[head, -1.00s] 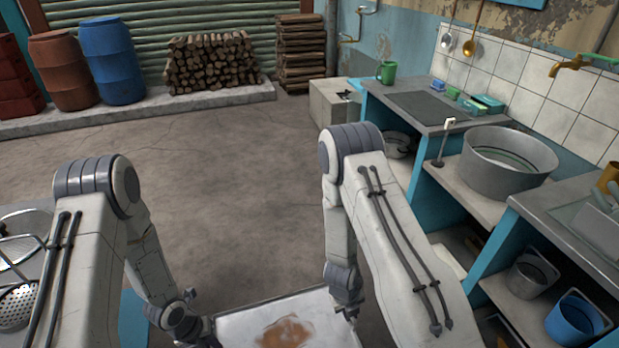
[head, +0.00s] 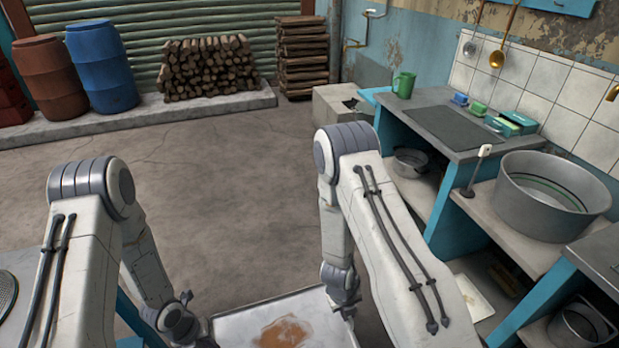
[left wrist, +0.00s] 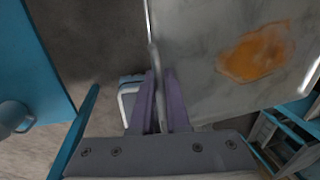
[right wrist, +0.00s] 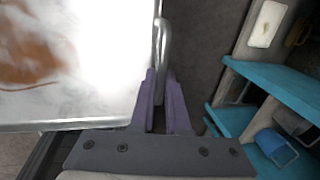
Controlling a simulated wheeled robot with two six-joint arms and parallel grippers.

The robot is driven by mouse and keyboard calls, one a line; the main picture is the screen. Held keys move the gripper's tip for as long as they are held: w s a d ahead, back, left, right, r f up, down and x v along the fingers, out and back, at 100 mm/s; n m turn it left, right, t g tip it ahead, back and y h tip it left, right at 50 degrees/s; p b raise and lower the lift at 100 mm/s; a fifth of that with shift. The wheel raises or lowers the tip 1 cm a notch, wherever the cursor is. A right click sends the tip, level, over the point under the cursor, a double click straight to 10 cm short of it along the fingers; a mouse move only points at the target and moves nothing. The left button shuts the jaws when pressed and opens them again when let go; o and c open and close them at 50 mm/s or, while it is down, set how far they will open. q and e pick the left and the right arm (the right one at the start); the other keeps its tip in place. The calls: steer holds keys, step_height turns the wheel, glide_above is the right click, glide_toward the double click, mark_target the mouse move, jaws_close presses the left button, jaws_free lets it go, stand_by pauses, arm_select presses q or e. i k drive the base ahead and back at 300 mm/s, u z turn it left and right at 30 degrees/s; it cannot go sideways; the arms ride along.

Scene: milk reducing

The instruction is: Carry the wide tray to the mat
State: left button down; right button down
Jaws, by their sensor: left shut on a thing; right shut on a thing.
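The wide tray (head: 240,325) is a pale grey metal tray with an orange-brown stain, at the bottom of the head view; its near part is cut off. My left gripper (left wrist: 158,78) is shut on the tray's upright handle at one side. My right gripper (right wrist: 163,78) is shut on the handle at the opposite side. The tray hangs level between both arms, above the floor. In the head view, the left gripper is mostly cut off at the bottom edge and the right one (head: 348,312) shows beside the tray. I cannot identify a mat.
A blue-sided counter (head: 425,190) with a large metal basin (head: 550,200) runs along the right. A concrete ledge (head: 140,116) with barrels and stacked wood lies at the back. A work surface (head: 20,270) is at the left edge. Open concrete floor (head: 230,190) lies ahead.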

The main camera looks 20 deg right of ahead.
mark_target(446, 125)
steer(key=i, duration=3.8)
steer(key=z, duration=2.9)
